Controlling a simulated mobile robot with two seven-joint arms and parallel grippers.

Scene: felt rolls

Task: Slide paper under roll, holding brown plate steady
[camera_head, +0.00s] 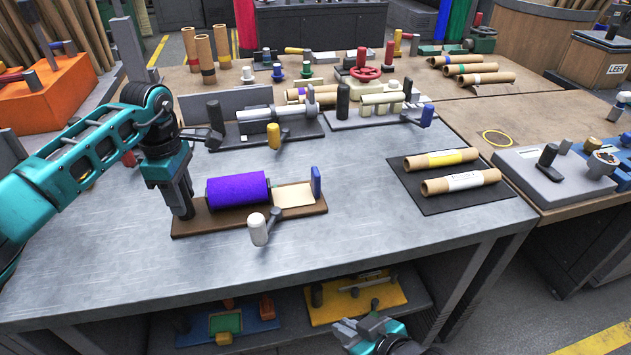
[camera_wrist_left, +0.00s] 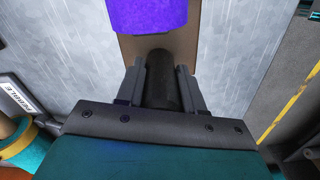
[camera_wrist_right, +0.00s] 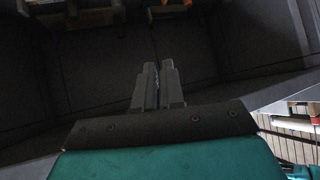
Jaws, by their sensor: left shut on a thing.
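The brown plate (camera_head: 222,222) lies on the grey metal table, and part of it shows in the left wrist view (camera_wrist_left: 128,48). A purple roll (camera_head: 238,190) lies across the plate; its edge also shows in the left wrist view (camera_wrist_left: 153,15). A cream paper (camera_head: 294,195) lies flat right of the roll; I cannot tell whether its left edge is under it. My left gripper (camera_head: 183,208) is shut on the dark post (camera_wrist_left: 160,82) at the plate's left end. My right gripper (camera_head: 362,328) is shut and empty, low in front of the table (camera_wrist_right: 157,90).
A blue upright (camera_head: 316,181) stands at the plate's right end, and a white-knobbed lever (camera_head: 258,229) sticks out at its front. A black mat (camera_head: 450,182) with two cardboard tubes lies to the right. Fixtures stand behind. The table between plate and mat is clear.

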